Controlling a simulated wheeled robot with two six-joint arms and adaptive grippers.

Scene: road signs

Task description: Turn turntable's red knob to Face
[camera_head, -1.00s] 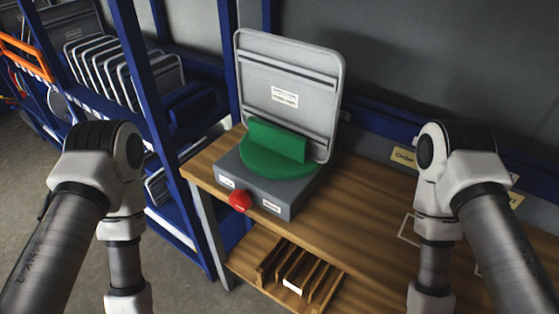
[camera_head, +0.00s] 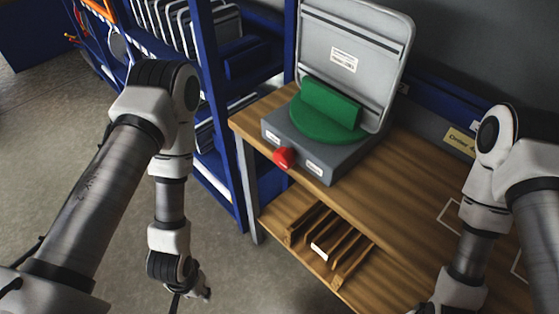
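The turntable's grey base (camera_head: 325,168) sits on the wooden bench near its left front corner. Its red knob (camera_head: 285,157) is on the front face, between two small white labels too small to read. A green disc with a raised green holder (camera_head: 331,104) is on top. A grey sign panel (camera_head: 350,62), its ribbed side with a white label towards me, stands upright in the holder. My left arm hangs over the floor left of the bench; only a small dark part shows at its lower end, apart from the knob. My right gripper is below the picture.
The wooden bench (camera_head: 420,190) has clear room right of the turntable, with white outlines marked on it. A slotted wooden rack (camera_head: 325,250) is on the shelf below. A blue shelf frame (camera_head: 215,110) with grey panels (camera_head: 185,25) stands at the left. Floor is open at lower left.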

